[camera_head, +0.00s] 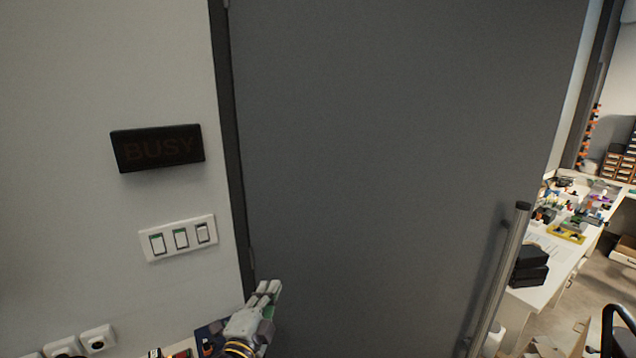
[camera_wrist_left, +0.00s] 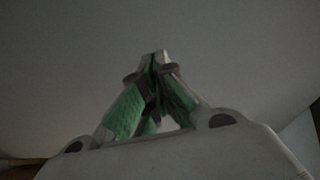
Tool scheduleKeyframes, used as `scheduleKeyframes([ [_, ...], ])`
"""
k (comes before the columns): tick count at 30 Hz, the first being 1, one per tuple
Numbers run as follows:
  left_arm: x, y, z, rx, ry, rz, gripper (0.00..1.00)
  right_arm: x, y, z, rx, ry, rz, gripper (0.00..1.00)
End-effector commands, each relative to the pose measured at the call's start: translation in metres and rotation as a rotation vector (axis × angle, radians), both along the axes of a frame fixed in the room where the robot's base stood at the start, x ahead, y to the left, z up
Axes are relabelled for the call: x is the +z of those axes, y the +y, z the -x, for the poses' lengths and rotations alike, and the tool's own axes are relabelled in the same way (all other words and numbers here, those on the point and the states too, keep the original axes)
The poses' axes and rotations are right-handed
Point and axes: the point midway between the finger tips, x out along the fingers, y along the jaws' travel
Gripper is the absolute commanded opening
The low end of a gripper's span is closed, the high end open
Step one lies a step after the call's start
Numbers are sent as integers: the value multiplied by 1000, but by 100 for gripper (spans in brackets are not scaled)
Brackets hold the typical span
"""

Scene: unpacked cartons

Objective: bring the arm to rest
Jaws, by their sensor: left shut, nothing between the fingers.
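My left gripper (camera_head: 268,291) shows at the bottom of the head view, just left of the middle, in front of the lower left edge of the grey door. Its pale fingers point up and to the right. In the left wrist view its green-padded fingers (camera_wrist_left: 153,62) meet at their tips, with nothing between them. A plain grey surface fills the view behind them. My right gripper is in neither view.
A grey door (camera_head: 390,150) with a long metal handle (camera_head: 500,275) fills the middle. A dark BUSY sign (camera_head: 157,148), a switch panel (camera_head: 178,238) and sockets (camera_head: 97,339) are on the left wall. A cluttered white workbench (camera_head: 545,285) stands at right.

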Motion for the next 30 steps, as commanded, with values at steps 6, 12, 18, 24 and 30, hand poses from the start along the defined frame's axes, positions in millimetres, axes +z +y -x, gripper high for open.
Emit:
scheduleKeyframes([
  [6, -44, 42, 14, 158, 233, 215, 0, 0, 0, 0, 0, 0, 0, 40],
  [12, -90, 72, 39, 299, 451, 394, 0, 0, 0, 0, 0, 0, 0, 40],
  [18, -136, 94, 79, 436, 673, 554, 0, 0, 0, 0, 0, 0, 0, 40],
  [24, -178, 105, 130, 570, 901, 695, 0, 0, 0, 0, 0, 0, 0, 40],
  [30, -204, 108, 177, 674, 1084, 793, 0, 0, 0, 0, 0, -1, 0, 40],
])
